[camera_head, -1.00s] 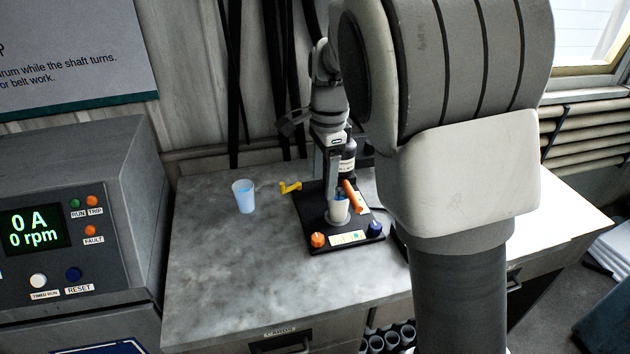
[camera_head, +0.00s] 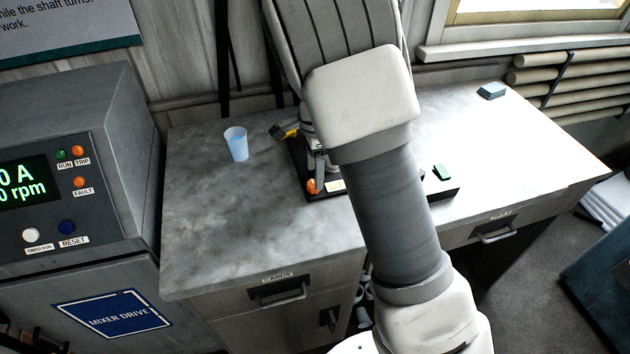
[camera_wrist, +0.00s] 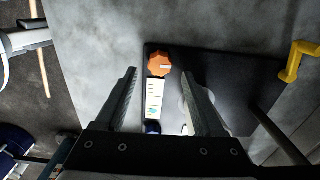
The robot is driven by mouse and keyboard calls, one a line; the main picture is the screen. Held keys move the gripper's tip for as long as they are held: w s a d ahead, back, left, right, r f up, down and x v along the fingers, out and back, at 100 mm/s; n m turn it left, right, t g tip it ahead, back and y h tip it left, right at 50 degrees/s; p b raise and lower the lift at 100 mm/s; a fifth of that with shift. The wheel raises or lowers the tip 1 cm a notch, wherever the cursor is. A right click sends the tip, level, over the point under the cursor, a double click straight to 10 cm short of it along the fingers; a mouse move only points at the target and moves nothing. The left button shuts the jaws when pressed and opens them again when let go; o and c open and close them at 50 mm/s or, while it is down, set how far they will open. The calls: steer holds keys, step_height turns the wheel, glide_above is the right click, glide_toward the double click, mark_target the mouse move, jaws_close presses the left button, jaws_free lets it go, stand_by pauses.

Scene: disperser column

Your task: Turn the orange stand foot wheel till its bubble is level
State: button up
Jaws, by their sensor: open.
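The orange foot wheel (camera_wrist: 159,63) is a lobed knob at a corner of the dark stand base (camera_wrist: 215,65). It also shows in the head view (camera_head: 313,186), at the base's front left. In the wrist view my gripper (camera_wrist: 158,76) is open and empty, with the wheel between and just beyond its fingertips; I cannot tell the height gap. A white label strip (camera_wrist: 156,92) runs from the wheel toward a partly hidden blue knob (camera_wrist: 152,127). A small green patch (camera_wrist: 153,111) on the strip may be the bubble; its position is too small to read.
A yellow lever (camera_wrist: 298,60) sticks out beside the base. A pale blue cup (camera_head: 236,144) stands on the grey bench (camera_head: 215,210) left of the stand. My arm hides much of the stand.

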mark_target(313, 187)
steer(key=shift+f, duration=1.8)
jaws_close()
